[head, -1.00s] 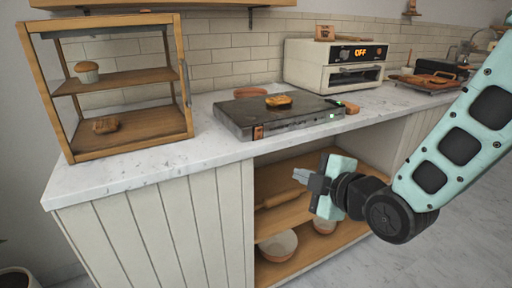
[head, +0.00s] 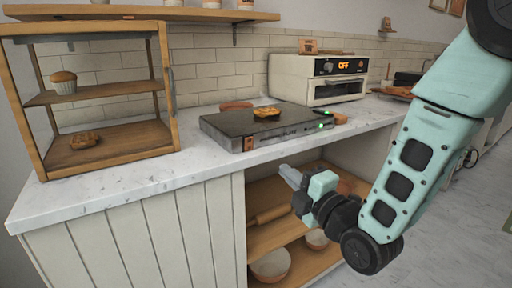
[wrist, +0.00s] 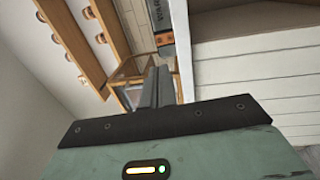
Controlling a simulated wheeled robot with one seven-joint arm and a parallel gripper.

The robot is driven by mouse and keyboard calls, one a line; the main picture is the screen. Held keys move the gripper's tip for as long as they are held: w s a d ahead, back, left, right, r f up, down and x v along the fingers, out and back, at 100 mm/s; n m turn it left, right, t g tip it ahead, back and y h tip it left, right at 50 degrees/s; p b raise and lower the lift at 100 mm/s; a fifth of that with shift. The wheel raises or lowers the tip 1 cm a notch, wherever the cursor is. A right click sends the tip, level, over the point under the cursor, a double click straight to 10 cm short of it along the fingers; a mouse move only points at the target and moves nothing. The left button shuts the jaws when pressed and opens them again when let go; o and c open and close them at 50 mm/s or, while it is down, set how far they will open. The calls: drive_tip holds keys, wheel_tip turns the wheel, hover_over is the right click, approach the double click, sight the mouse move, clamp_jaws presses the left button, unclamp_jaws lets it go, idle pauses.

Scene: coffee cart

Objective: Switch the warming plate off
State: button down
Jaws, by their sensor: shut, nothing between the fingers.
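The warming plate (head: 232,128) is a dark flat slab on the white counter in the head view. A green light (head: 324,126) glows at the right end of its front face, beside a small dark switch part. A waffle-like pastry (head: 266,112) lies on its top. My gripper (head: 284,170) is shut and empty, in front of the counter and below the plate's front edge, apart from it. In the wrist view the shut fingers (wrist: 156,88) point towards the display case, and part of the plate (wrist: 162,15) shows at the top.
A wooden display case (head: 105,165) with a muffin and a pastry stands left on the counter. An oven (head: 290,88) showing "OFF" stands behind right. Open shelves below hold bowls (head: 270,266) and a rolling pin.

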sight(251, 140)
drive_tip(key=p+x, duration=0.1)
drive_tip(key=x, duration=1.1)
drive_tip(key=shift+w+a+r, duration=0.1)
drive_tip(key=shift+w+a, duration=0.1)
drive_tip(key=shift+w, duration=0.1)
drive_tip(key=shift+w+a, duration=0.2)
drive_tip(key=shift+w, duration=0.15)
drive_tip(key=shift+w+a, duration=0.1)
drive_tip(key=shift+r, duration=0.3)
drive_tip(key=shift+b, duration=0.3)
